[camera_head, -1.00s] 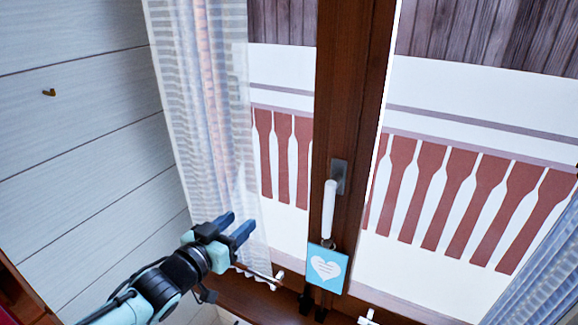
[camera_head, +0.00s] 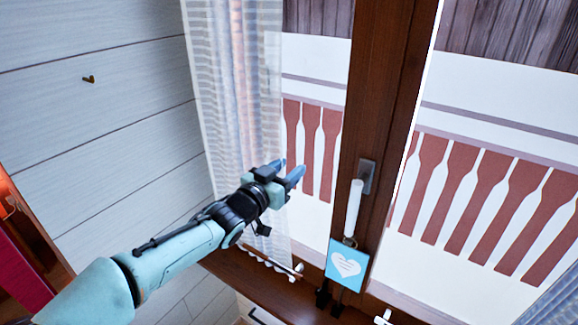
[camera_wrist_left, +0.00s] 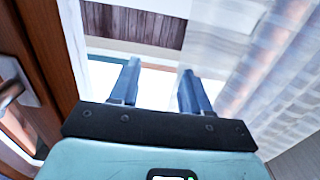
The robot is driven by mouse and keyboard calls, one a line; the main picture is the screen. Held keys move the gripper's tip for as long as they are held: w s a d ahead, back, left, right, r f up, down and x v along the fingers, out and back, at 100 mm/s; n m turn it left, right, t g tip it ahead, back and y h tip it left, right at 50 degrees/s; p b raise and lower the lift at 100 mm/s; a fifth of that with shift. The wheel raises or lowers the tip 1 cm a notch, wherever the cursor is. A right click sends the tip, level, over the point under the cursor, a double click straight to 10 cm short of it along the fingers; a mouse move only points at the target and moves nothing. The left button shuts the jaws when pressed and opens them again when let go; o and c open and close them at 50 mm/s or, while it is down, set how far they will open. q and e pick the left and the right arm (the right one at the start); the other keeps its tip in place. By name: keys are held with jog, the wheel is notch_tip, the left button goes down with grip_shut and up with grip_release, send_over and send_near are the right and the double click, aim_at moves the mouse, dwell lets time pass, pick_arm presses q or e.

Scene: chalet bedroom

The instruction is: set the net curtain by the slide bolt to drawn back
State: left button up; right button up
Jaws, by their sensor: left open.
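The net curtain (camera_head: 232,75), sheer and striped white, hangs over the left part of the window in the head view. It also shows in the wrist view (camera_wrist_left: 275,75), to the right of the fingers. My left gripper (camera_head: 290,170) is open at the curtain's right edge, partly in front of it. In the wrist view the two blue fingers (camera_wrist_left: 160,88) are apart with no cloth visible between them; I cannot tell whether the right finger touches the curtain. A thin rod with white fittings (camera_head: 284,266) lies low by the curtain; I cannot tell whether it is the slide bolt. My right gripper is out of view.
A brown window post (camera_head: 385,90) carries a white handle (camera_head: 354,208) and a hanging blue heart sign (camera_head: 346,266), right of my gripper. A small brass hook (camera_head: 89,79) is on the left plank wall. Another curtain (camera_head: 550,305) shows at bottom right.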

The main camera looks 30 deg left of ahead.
pick_arm(q)
jog(key=shift+w, duration=0.45)
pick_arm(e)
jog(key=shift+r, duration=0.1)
pick_arm(q)
jog(key=shift+c, duration=0.3)
grip_shut()
